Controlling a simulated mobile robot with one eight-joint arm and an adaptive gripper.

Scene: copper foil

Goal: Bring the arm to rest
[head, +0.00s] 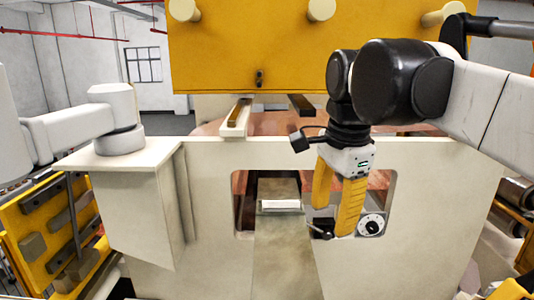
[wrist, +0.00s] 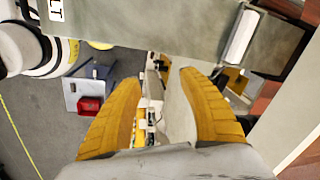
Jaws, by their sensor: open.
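My gripper (head: 331,221) hangs down from my arm on the right side of the head view. Its two yellow fingers are apart with nothing visible between them. It is in front of the opening in a pale machine panel (head: 420,165). In the wrist view the same gripper (wrist: 160,79) shows both fingers spread, with only background between them. My arm is bent, with its dark joint above the gripper.
A dial (head: 371,224) sits just right of the fingers. A white block (head: 281,206) lies on a grey strip left of them. A yellow machine cover (head: 260,45) hangs above. The wrist view shows a red bin (wrist: 89,106) on the floor.

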